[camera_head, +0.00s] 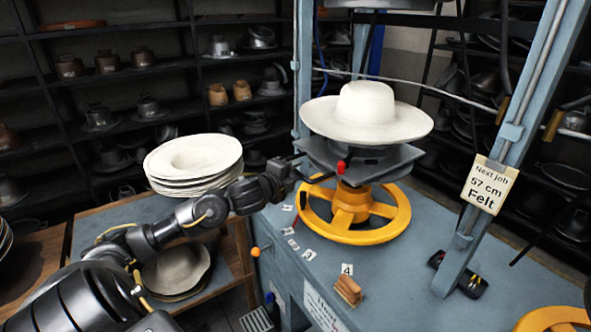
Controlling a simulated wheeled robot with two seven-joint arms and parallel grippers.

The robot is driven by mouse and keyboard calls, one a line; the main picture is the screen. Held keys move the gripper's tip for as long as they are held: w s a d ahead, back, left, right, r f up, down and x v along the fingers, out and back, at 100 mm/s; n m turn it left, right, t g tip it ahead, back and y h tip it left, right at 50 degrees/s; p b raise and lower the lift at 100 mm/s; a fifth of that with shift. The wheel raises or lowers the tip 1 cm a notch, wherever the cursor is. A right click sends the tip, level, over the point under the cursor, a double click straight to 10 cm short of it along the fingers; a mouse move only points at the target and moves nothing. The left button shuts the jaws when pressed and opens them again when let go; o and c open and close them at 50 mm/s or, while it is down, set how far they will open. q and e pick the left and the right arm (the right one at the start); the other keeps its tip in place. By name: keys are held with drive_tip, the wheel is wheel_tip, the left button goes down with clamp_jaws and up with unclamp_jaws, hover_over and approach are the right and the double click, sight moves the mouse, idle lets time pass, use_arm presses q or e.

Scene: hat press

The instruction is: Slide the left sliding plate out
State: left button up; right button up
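The press holds a white brimmed hat (366,112) above grey plates. The left sliding plate (318,152) shows as a flat dark grey edge under the hat's left side; most of its top is hidden by the brim. Another grey plate (392,165) lies to its right and lower. A red knob (341,167) sits at the front of the plates. My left gripper (297,166) is at the left edge of the left plate, touching or very near it. Its fingers are small and dark, so I cannot tell whether they grip it. My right gripper is out of view.
A yellow handwheel (354,214) is below the plates on the blue table (400,273). A stack of white hats (193,160) stands left, behind my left arm. A brush (348,291) lies near the table's front. Blue press posts (513,130) flank the hat.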

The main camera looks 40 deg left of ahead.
use_arm(q)
drive_tip(key=shift+w+f, duration=0.1)
drive_tip(key=shift+w, duration=0.35)
clamp_jaws()
drive_tip(key=shift+s, duration=0.15)
